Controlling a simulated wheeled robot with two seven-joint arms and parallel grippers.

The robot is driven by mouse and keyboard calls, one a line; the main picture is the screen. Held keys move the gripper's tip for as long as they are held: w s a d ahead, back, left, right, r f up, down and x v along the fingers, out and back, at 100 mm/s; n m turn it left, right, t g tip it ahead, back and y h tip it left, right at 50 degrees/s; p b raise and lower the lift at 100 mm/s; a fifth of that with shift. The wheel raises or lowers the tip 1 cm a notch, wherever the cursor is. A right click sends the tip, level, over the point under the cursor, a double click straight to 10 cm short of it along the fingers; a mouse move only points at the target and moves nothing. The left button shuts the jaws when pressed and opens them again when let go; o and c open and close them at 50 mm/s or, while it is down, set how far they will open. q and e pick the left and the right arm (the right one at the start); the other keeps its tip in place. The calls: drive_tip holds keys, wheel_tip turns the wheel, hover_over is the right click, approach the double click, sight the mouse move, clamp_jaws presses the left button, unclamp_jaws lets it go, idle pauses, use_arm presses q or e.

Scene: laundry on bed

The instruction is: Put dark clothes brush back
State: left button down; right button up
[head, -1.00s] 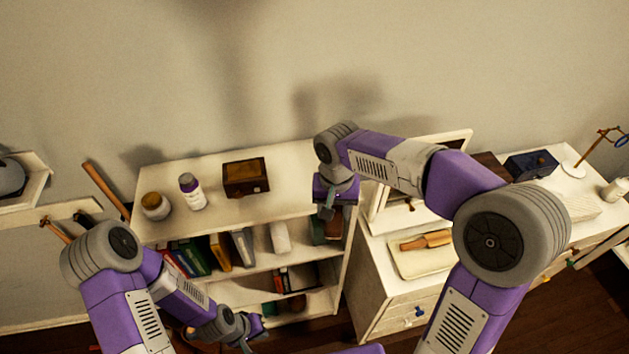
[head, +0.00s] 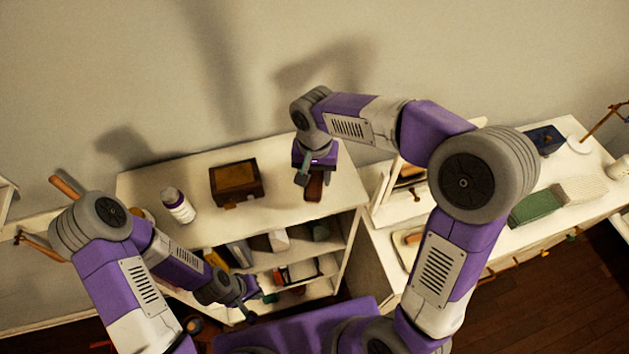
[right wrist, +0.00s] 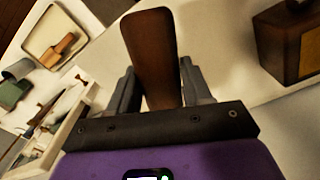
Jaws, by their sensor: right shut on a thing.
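The dark brown clothes brush (head: 315,187) is in my right gripper (head: 306,180), over the right end of the white shelf's top (head: 290,212). In the right wrist view, the brush's dark handle (right wrist: 152,50) sticks out between the two fingers of the right gripper (right wrist: 160,88), which is shut on it. I cannot tell whether the brush touches the shelf top. The rest of the brush is hidden by the gripper. My left gripper (head: 246,297) hangs low in front of the shelf; I see nothing in it, and its jaws are too small to judge.
A brown wooden box (head: 235,182) and a white bottle (head: 178,205) stand left of the brush on the shelf top. Books and other items fill the shelves below. A white dresser at right holds a tray with a lighter wooden brush (right wrist: 60,48) and a green cloth (head: 535,206).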

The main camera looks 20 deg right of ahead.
sight(314, 183)
wheel_tip(314, 183, down, 4)
drive_tip(key=shift+w+r, duration=0.1)
drive_tip(key=shift+f, duration=0.2)
drive_tip(key=o, duration=1.1)
drive_tip(key=shift+r, duration=0.1)
